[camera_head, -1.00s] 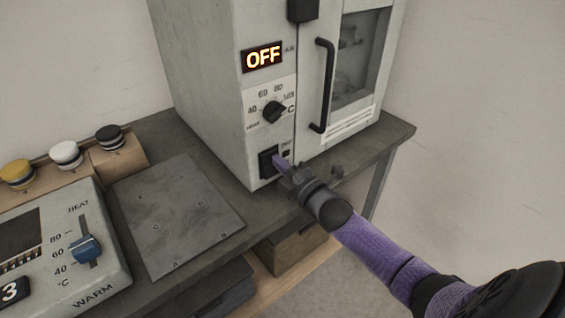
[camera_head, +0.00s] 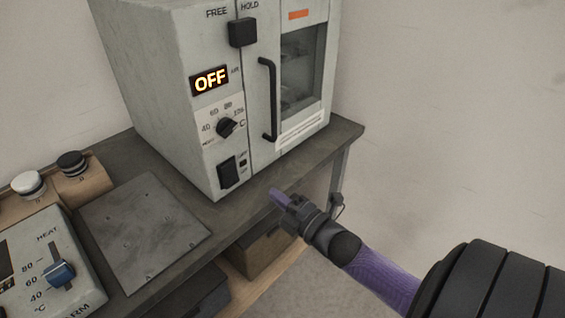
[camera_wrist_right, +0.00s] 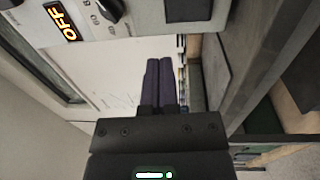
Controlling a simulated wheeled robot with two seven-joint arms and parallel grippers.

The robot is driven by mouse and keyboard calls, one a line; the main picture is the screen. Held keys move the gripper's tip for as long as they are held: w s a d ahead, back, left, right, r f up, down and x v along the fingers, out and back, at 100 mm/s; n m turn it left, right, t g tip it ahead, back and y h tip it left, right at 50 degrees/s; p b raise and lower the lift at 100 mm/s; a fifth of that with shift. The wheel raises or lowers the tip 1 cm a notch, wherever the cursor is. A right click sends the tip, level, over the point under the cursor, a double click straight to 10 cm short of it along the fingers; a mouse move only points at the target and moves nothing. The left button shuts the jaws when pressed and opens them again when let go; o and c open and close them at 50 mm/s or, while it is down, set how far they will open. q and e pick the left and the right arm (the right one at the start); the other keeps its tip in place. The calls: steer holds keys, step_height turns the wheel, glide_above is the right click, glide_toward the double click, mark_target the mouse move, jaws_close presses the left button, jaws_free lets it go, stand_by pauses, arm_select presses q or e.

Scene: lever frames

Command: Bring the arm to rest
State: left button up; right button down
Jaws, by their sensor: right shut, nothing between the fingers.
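My right gripper (camera_head: 277,194) is shut and empty, in front of the bench edge and apart from the oven. Its two purple fingers lie together in the right wrist view (camera_wrist_right: 160,80). The grey oven (camera_head: 160,90) stands on the bench with its display (camera_head: 210,81) reading OFF. Its black dial (camera_head: 226,127) and black rocker switch (camera_head: 228,172) are on the front panel. The display also shows in the right wrist view (camera_wrist_right: 60,20). My left gripper is not in view.
The bench (camera_head: 290,185) runs along the wall, with a bare metal plate (camera_head: 145,230) left of the oven. A heater with a blue slider (camera_head: 58,274) and button boxes (camera_head: 80,180) stand farther left. A box (camera_head: 262,250) sits on the lower shelf. Right of the bench is free floor.

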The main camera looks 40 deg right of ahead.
steer(key=shift+s, duration=0.4)
steer(key=s+a+f+m+g+h, duration=0.1)
steer(key=s+f+m+g, duration=0.5)
steer(key=f, duration=0.6)
steer(key=s+a+f+m+g+h, duration=0.2)
steer(key=s+f+m+g, duration=0.35)
steer(key=f, duration=0.75)
steer(key=s+a+f+m+g, duration=0.2)
steer(key=s+a+f+g, duration=0.1)
steer(key=s, duration=0.9)
steer(key=s+a+f+m+g+y, duration=0.1)
steer(key=s+a+f+m+g, duration=0.2)
steer(key=s+f, duration=0.4)
steer(key=s+a+g, duration=0.1)
steer(key=s+a, duration=0.1)
steer(key=s, duration=0.3)
steer(key=shift+s+a, duration=0.15)
steer(key=shift+s, duration=0.25)
